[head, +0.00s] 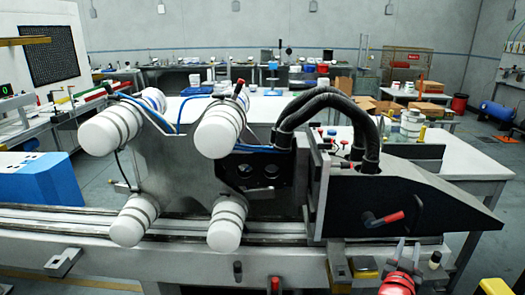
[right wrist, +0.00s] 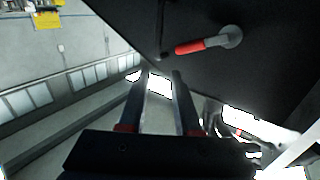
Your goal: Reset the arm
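A lever with a red grip (head: 387,217) sits on the side of the black wedge-shaped housing (head: 450,212). In the head view its grip points right and slightly up from a dark pivot. In the right wrist view the red grip (right wrist: 190,47) and its grey round pivot show above the fingers. My right gripper (head: 408,244) is below and slightly right of the lever, fingers pointing up. In the right wrist view my right gripper (right wrist: 163,75) has its fingers apart, with nothing between them and clear of the lever. My left gripper is not in view.
A machine with white rollers (head: 225,128) and a grey plate stands left of the housing, on a long metal rail bed (head: 180,262). Thick black hoses (head: 325,100) arch above. A blue box (head: 40,180) stands at the left. Tables with clutter fill the background.

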